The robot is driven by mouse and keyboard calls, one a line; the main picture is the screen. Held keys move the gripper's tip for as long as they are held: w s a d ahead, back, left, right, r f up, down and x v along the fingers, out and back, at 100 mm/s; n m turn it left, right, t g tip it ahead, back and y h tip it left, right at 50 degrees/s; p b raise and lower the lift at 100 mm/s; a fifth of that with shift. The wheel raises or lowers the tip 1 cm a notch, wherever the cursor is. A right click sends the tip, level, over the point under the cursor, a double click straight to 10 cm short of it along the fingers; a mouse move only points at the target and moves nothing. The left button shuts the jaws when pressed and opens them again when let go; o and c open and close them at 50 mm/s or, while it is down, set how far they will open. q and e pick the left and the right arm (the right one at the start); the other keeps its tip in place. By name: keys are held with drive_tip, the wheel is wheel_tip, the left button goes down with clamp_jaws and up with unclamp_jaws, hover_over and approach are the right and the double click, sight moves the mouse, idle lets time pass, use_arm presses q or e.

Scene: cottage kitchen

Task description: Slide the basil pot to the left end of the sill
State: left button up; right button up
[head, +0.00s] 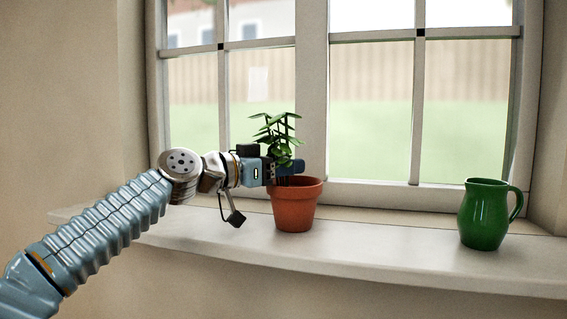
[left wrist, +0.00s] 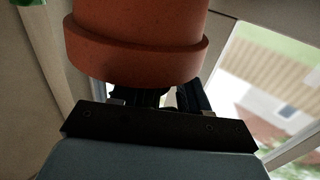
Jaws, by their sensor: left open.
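The basil pot (head: 295,205) is a terracotta pot with a leafy green plant, standing upright on the white window sill (head: 380,258), left of the sill's middle. Its orange-brown side and rim fill the top of the left wrist view (left wrist: 137,45). My left gripper (head: 287,168) is open at the pot from the left, with its fingers just above rim height, among the lower leaves. In the left wrist view the fingers (left wrist: 172,98) are partly hidden behind the rim. I cannot tell whether they touch the plant or rim. My right gripper is not in view.
A green jug (head: 484,215) stands on the right part of the sill, well apart from the pot. The window frame (head: 370,194) rises behind the sill. The sill left of the pot looks free of objects, though my left arm crosses in front of it.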

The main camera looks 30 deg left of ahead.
use_arm(q)
clamp_jaws()
idle(0.3)
